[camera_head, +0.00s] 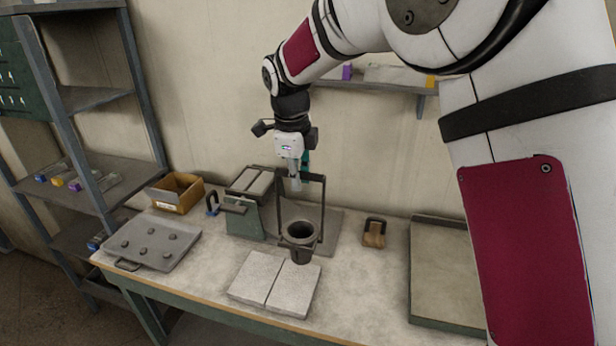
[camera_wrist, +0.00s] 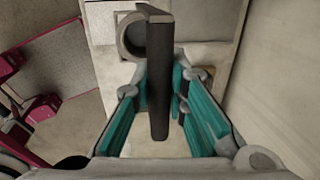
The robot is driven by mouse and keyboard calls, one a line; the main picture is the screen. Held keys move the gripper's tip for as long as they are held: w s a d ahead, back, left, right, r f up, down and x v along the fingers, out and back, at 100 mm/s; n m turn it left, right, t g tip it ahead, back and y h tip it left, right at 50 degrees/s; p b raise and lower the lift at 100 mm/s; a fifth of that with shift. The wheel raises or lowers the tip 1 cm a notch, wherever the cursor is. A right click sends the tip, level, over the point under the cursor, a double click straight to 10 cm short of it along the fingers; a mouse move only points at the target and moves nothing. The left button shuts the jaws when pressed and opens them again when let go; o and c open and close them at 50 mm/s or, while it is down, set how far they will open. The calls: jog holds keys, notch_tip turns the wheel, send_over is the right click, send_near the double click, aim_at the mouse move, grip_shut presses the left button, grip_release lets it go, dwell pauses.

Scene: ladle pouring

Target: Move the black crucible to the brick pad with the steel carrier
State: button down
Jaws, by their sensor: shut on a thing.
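The steel carrier (camera_head: 323,203) is a dark frame with a top bar, two upright legs and a ring low down. My gripper (camera_head: 296,184) is shut on its top bar; in the wrist view the dark bar (camera_wrist: 159,100) runs between the teal fingers. The black crucible (camera_head: 300,254) is upright inside the carrier's legs, with the ring around it. Its round mouth shows partly behind the bar in the wrist view (camera_wrist: 131,37). The brick pad (camera_head: 272,284), pale slabs side by side, lies just in front of the crucible. I cannot tell whether the crucible's base touches anything.
A grey plate with knobs (camera_head: 152,243) and a cardboard box (camera_head: 177,193) are at the left. A green stand (camera_head: 244,220) is close left of the carrier. A small brown block (camera_head: 374,233) and a shallow tray (camera_head: 445,319) are at the right. Table between is clear.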

jog(key=shift+a+b, duration=0.55)
jog(key=shift+a, duration=4.9)
jog(key=shift+f, duration=6.35)
jog(key=s+a+r+p, duration=0.1)
jog(key=s+r+p, duration=0.1)
jog(key=s, duration=0.4)
jog(key=s+a+r+p, duration=0.2)
jog(key=s+p, duration=0.3)
jog(key=s, duration=0.1)
jog(key=shift+a+r+p, duration=0.25)
jog(key=shift+a+p, duration=0.05)
